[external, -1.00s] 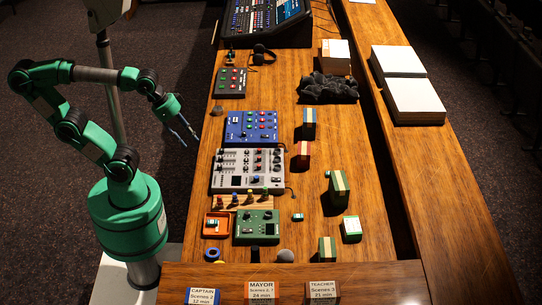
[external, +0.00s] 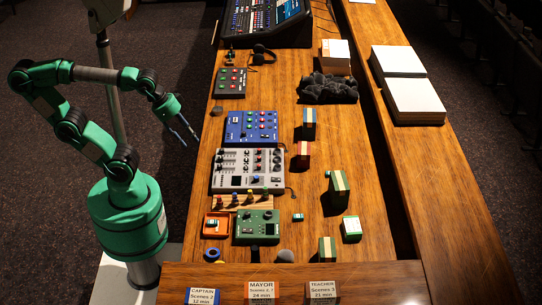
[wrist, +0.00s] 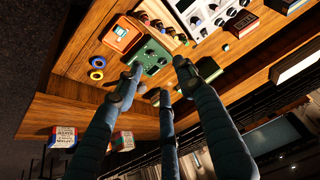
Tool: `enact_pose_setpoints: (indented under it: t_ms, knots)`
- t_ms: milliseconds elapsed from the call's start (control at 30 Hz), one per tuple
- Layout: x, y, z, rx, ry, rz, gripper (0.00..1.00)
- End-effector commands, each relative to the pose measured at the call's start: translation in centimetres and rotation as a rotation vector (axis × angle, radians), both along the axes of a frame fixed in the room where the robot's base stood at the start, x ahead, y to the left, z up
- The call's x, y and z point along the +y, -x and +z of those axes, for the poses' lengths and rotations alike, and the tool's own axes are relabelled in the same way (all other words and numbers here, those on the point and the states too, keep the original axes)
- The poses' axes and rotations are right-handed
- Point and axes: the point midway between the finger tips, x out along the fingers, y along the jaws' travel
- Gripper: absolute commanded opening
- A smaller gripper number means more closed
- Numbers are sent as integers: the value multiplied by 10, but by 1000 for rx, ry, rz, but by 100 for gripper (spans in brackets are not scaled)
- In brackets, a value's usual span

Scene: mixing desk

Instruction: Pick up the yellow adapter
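The yellow adapter (external: 250,197) looks like one of several small upright coloured pegs on a narrow wooden strip (external: 272,202), in front of the grey mixer. It is tiny in the external view, so its shape is unclear. In the wrist view it seems to be the yellow-topped peg (wrist: 170,30) in the row near the top. My gripper (external: 190,141) hangs in the air left of the desk, well away from the pegs. Its fingers are spread and empty. In the wrist view my gripper (wrist: 157,76) shows three dark fingers spread apart, partly covering the desk.
The grey mixer (external: 247,170) stands directly behind the pegs, and a green box (external: 257,227) in front. An orange tray (external: 207,226) is at the left edge. A blue ring (external: 212,254) lies near the front. Small blocks stand to the right, with bare wood between.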

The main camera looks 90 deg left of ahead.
Motion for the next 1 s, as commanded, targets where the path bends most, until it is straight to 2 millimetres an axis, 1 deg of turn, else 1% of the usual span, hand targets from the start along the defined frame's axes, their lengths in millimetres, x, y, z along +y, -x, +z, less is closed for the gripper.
enact_pose_setpoints:
  t_ms: [167, 267, 367, 567, 700, 767, 867, 1000]
  knots:
    - [1, -8, 1, 15, 7, 15, 39]
    - [2, -19, 0, 37, 16, 36, 39]
    - [4, -36, -2, 69, 29, 69, 39]
    - [9, -83, -15, 152, 63, 162, 39]
    - [14, -117, -33, 215, 84, 234, 39]
    - [16, -131, -42, 242, 94, 266, 39]
    - [20, -153, -61, 285, 107, 320, 39]
    - [26, -182, -92, 345, 121, 395, 39]
